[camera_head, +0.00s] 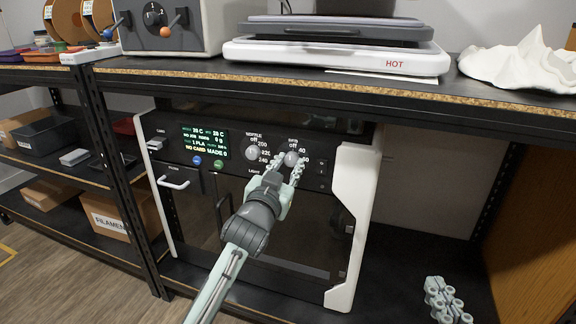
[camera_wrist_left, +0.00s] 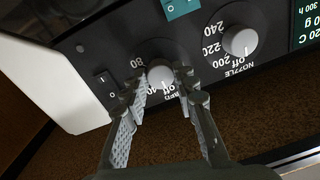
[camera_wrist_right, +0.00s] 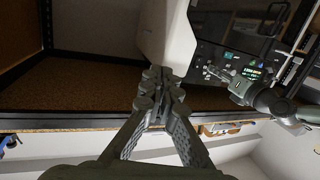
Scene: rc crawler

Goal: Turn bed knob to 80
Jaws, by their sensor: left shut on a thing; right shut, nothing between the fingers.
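The bed knob (camera_head: 291,158) is a light grey round knob on the printer's black front panel, right of the nozzle knob (camera_head: 252,153). In the left wrist view the bed knob (camera_wrist_left: 160,74) shows upside down, with Off, 40 and 80 printed around it. Its mark seems to be near Off, though the fingers partly hide the dial. My left gripper (camera_head: 284,172) is closed around the knob, one fingertip on each side. My right gripper (camera_head: 448,297) is shut and empty at the lower right, away from the panel; its fingertips (camera_wrist_right: 160,88) meet in the right wrist view.
The printer (camera_head: 352,215) stands on a shelf under a bench. The bench edge (camera_head: 470,92) overhangs above. A small rocker switch (camera_wrist_left: 106,90) sits beside the bed knob. A lit screen (camera_head: 205,142) is at left. Space right of the printer is clear.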

